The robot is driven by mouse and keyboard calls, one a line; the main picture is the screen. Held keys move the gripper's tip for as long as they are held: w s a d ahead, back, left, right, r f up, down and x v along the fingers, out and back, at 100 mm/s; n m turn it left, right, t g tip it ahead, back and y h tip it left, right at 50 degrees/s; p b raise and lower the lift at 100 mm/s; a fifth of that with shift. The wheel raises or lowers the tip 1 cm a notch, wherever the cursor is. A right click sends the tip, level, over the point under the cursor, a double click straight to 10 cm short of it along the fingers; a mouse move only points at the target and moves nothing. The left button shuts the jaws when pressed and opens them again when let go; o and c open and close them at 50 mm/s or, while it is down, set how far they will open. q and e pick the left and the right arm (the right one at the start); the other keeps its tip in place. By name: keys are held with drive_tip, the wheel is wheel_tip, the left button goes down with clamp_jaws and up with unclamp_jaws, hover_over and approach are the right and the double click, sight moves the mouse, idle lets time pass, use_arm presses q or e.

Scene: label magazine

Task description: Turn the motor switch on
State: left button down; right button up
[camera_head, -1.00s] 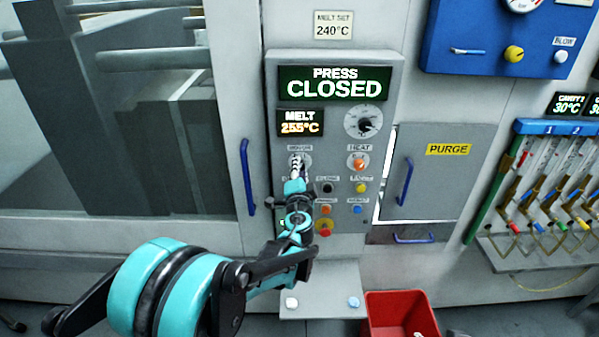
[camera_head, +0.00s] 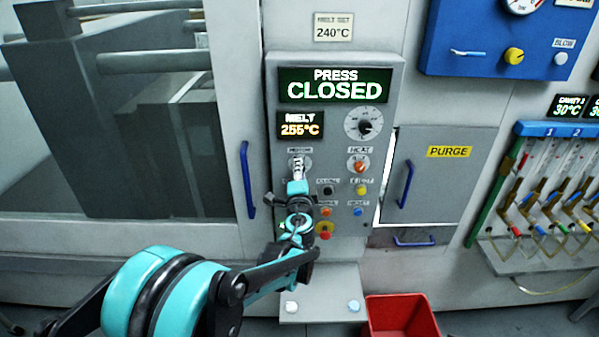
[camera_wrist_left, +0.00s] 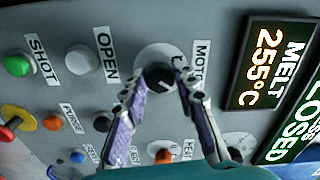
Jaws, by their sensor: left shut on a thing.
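The motor switch is a black knob (camera_wrist_left: 158,76) on a round pale plate, under the MOTOR label (camera_wrist_left: 199,62) in the left wrist view. My left gripper (camera_wrist_left: 160,84) has its two fingertips on either side of the knob, shut on it. In the head view my left gripper (camera_head: 297,170) is at the MOTOR position of the control panel (camera_head: 393,95) and hides most of the switch. The knob's exact setting is hard to read. My right gripper is not in view.
The orange HEAT knob (camera_head: 359,166) is right of the motor switch. Several buttons sit below, including a red one on yellow (camera_head: 325,235). A blue door handle (camera_head: 247,178) is at left. A red bin (camera_head: 402,312) stands below, beside a small shelf (camera_head: 320,303).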

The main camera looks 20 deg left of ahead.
use_arm(q)
drive_tip(key=c, duration=1.2)
unclamp_jaws()
drive_tip(key=v, duration=1.2)
drive_tip(key=shift+f, duration=0.1)
drive_tip(key=s+a+f+n+g+b, duration=0.6)
drive_tip(key=s+a+f+n, duration=0.15)
drive_tip(key=s+f, duration=0.4)
drive_tip(key=s+d+f+n+g+h+b, duration=0.1)
drive_tip(key=s+d+f, duration=0.1)
drive_tip(key=s+f, duration=0.1)
drive_tip(key=s+d+f+n+g+h+b, duration=0.1)
drive_tip(key=s+d+f+n+h+b, duration=0.1)
drive_tip(key=s, duration=0.4)
drive_tip(key=s+d+f+n+g+h+b, duration=0.1)
drive_tip(key=s+d+f+n+g, duration=0.1)
drive_tip(key=s+d+f, duration=0.1)
drive_tip(key=shift+s+d+f+h, duration=0.15)
drive_tip(key=shift+s+f, duration=0.1)
drive_tip(key=shift+f, duration=0.2)
drive_tip(key=shift+s+a+f+h, duration=0.1)
drive_tip(key=shift+s+f, duration=0.15)
drive_tip(key=shift+f, duration=0.2)
drive_tip(key=shift+s+d+f+h, duration=0.15)
drive_tip(key=shift+s+f, duration=0.15)
drive_tip(key=shift+f, duration=0.2)
